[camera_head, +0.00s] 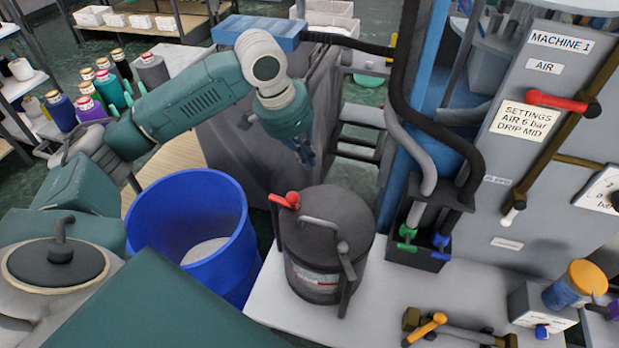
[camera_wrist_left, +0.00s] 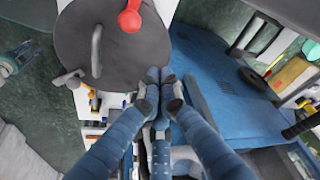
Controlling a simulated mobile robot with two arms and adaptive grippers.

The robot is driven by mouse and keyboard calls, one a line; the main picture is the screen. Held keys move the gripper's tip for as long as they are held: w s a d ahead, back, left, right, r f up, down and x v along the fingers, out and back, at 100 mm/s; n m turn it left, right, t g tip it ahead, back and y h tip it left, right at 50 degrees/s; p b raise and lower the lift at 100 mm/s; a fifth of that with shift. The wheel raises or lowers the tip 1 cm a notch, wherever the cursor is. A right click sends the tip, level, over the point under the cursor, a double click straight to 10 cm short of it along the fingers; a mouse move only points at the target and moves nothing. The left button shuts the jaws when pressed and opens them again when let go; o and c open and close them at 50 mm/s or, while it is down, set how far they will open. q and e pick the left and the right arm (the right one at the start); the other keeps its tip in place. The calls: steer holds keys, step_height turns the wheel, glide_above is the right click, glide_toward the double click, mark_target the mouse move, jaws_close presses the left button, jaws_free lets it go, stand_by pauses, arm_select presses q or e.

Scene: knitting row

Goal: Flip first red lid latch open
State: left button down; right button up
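A dark grey pot (camera_head: 315,275) stands on the white bench with its round lid (camera_head: 335,212) on. A red lid latch (camera_head: 285,201) sits at the lid's left rim; it also shows in the left wrist view (camera_wrist_left: 130,17) at the top. A grey latch (camera_head: 345,250) and a bent grey handle are also on the lid. My left gripper (camera_head: 306,160) hangs above and behind the lid, apart from the red latch. In the left wrist view its fingertips (camera_wrist_left: 160,78) are together, with nothing seen between them.
A blue bin (camera_head: 195,225) stands left of the pot. Hoses run into a dark box (camera_head: 420,240) right of it. The machine panel (camera_head: 545,60) carries a red-handled valve (camera_head: 556,101). Brass fittings (camera_head: 455,330) lie on the front bench.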

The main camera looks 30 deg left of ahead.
arm_select(q)
steer(key=x, duration=0.3)
steer(key=p+x, duration=0.1)
steer(key=x, duration=0.2)
steer(key=p+x, duration=0.1)
steer(key=x, duration=0.2)
steer(key=shift+s+d+f, duration=0.1)
steer(key=shift+s+f, duration=0.2)
steer(key=shift+f, duration=0.05)
steer(key=s+a+p, duration=0.1)
steer(key=s, duration=0.1)
steer(key=shift+s+a+r+p, duration=0.35)
steer(key=shift+s+r, duration=0.05)
steer(key=shift+s, duration=0.35)
steer(key=shift+w, duration=0.15)
arm_select(e)
steer(key=s+r, duration=0.1)
steer(key=r, duration=0.1)
steer(key=s+r, duration=0.1)
steer(key=s, duration=0.1)
steer(key=shift+s+d+r, duration=0.1)
steer(key=shift+s+r, duration=0.1)
steer(key=shift+r, duration=0.15)
steer(key=shift+w, duration=0.25)
